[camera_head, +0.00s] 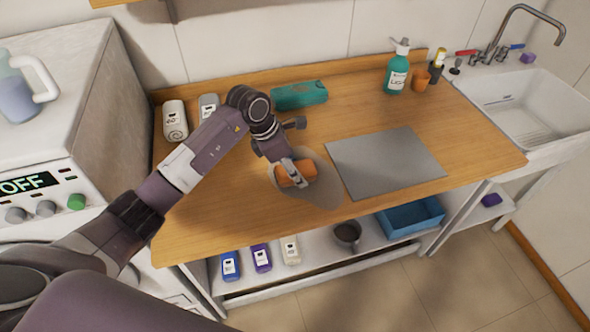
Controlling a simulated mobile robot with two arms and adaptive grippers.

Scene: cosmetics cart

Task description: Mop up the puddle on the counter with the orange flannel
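The puddle (322,190) is a grey wet patch on the wooden counter (215,219), just left of the grey mat. The orange flannel (284,176) is bunched up over the left part of the puddle. My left gripper (297,176) comes down from above with its fingers around the flannel, gripping it at the puddle. Whether the flannel's underside touches the counter is hard to tell. My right gripper is not in view.
A grey mat (385,162) lies right of the puddle. The sink (525,105) is at the right. A blue bin (410,218) and dark mug (346,233) sit on the lower shelf.

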